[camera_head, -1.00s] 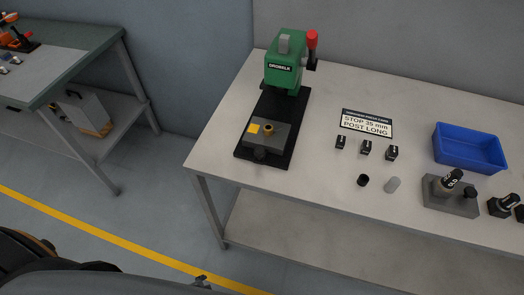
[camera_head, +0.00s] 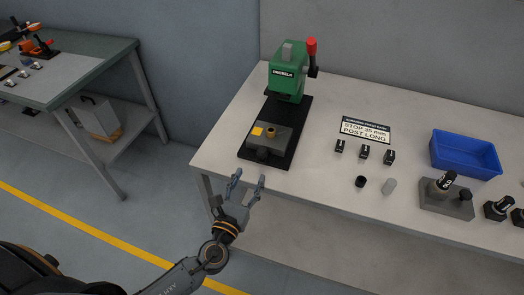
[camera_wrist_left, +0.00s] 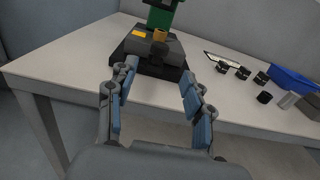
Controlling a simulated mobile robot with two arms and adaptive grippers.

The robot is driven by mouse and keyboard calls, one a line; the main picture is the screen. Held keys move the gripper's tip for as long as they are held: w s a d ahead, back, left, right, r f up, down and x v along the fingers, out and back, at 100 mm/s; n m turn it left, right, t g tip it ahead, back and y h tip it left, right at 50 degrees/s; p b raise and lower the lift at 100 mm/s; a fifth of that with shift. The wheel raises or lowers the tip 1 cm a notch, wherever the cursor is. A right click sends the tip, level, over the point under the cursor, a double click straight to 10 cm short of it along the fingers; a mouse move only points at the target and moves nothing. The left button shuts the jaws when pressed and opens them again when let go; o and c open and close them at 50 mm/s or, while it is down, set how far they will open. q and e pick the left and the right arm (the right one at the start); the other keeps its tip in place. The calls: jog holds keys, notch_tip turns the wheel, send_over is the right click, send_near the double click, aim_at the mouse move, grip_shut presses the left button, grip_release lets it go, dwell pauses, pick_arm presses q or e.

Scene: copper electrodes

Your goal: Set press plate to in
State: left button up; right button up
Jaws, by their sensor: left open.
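The press, with a green head (camera_head: 287,76) and a red-knobbed lever, stands at the back left of the table on a black base. Its dark grey press plate (camera_head: 281,138) sits at the front of the base, with a yellow square and a brass ring on top and a dark knob (camera_head: 263,153) at its front. My left gripper (camera_head: 249,178) is open and empty at the table's front edge, just in front of the knob and apart from it. In the left wrist view the plate (camera_wrist_left: 175,50) lies beyond the open fingers (camera_wrist_left: 160,88). My right gripper is not in view.
A sign (camera_head: 365,130), several small black blocks (camera_head: 363,152), a black cap (camera_head: 360,182) and a pale cylinder (camera_head: 389,187) lie right of the press. A blue bin (camera_head: 465,154) and a grey fixture (camera_head: 446,199) stand further right. The table's front-left corner is bare.

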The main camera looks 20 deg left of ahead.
aim_at(260, 155)
pick_arm(q)
jog(key=w+p, duration=0.1)
jog(key=w, duration=1)
jog(key=shift+d, duration=0.2)
grip_shut()
